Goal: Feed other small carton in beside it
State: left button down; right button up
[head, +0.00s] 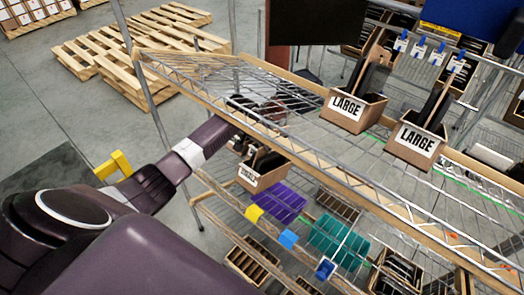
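A brown carton (262,173) with a white label sits at the left end of the rack, just below the upper shelf's front rail, with dark items in it. Its label is too small to read surely, so I cannot tell if it is a small carton. My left arm reaches in from the left, and my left gripper (264,108) is at the rack's left end, above and behind this carton in the picture. Wire mesh and dark parts overlap there, so its fingers and any hold are unclear. No second carton of this kind shows clearly. My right gripper is out of view.
Two tilted cartons labelled LARGE (352,108) (418,143) stand on the upper wire shelf (300,85), with dark items in them. Purple (277,202) and teal (338,238) bins are lower. Wooden pallets (100,60) lie on the floor at upper left.

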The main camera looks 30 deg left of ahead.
aim_at(267, 154)
pick_arm(q)
jog(key=shift+w+d+b, duration=0.15)
jog(key=shift+w+b, duration=0.5)
jog(key=shift+w, duration=0.15)
jog(key=shift+f, duration=0.35)
jog(key=shift+s+d+f, duration=0.1)
jog(key=shift+d+f, duration=0.05)
jog(key=shift+f, duration=0.55)
jog(key=shift+s+a+f, duration=0.25)
jog(key=shift+s+f, duration=0.45)
jog(key=shift+f, duration=0.25)
jog(key=shift+s+f, duration=0.15)
jog(key=shift+f, duration=0.1)
